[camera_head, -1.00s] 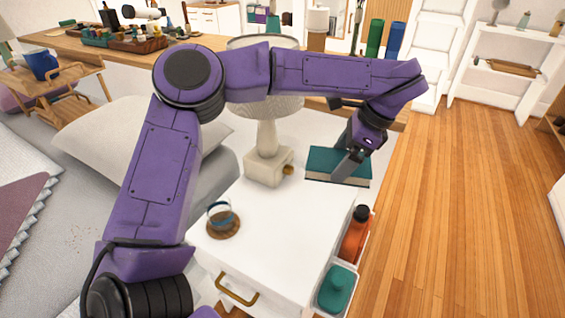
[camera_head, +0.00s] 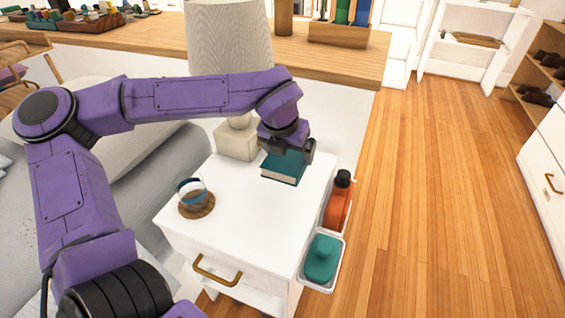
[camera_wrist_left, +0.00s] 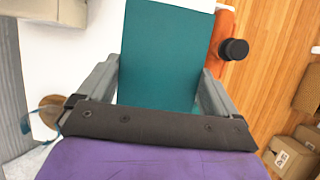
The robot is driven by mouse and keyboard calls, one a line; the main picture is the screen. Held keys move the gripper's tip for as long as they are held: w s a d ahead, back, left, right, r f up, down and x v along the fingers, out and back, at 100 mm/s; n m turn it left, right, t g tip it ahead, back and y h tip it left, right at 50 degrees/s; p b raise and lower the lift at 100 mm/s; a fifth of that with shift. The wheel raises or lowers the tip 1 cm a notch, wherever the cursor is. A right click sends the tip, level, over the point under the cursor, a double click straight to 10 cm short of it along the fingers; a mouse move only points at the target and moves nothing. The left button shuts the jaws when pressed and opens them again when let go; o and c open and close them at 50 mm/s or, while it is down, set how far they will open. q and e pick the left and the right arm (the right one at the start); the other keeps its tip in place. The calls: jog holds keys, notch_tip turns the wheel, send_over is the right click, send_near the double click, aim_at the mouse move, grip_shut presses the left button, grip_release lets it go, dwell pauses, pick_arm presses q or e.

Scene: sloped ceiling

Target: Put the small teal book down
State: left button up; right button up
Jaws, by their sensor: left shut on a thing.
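The small teal book (camera_head: 283,168) lies flat at the back right of the white nightstand (camera_head: 245,220), in front of the lamp. I cannot tell whether its underside touches the top. My left gripper (camera_head: 288,148) is over the book, with its fingers shut on it from both sides. In the left wrist view the teal cover (camera_wrist_left: 165,55) fills the space between the two grey fingers. My right gripper is not in view.
A lamp (camera_head: 236,140) stands behind and left of the book. A glass on a round wooden coaster (camera_head: 197,205) is at the front left. The nightstand's middle is clear.

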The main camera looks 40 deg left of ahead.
aim_at(288, 155)
pick_arm(q)
jog(key=w+f, duration=0.1)
jog(key=w+a+f, duration=0.1)
jog(key=f, duration=0.1)
jog(key=w+a+f+b, duration=0.1)
jog(key=f, duration=0.1)
jog(key=shift+w+a+f, duration=0.15)
jog(key=shift+w+a, duration=0.1)
jog(key=f, duration=0.2)
jog(key=f+b, duration=0.1)
jog(key=shift+w+a+f, duration=0.15)
jog(key=shift+w+f, duration=0.05)
jog(key=shift+f, duration=0.15)
jog(key=o, duration=0.8)
jog(key=p+v, duration=0.3)
jog(key=v, duration=0.9)
jog(key=shift+s, duration=0.1)
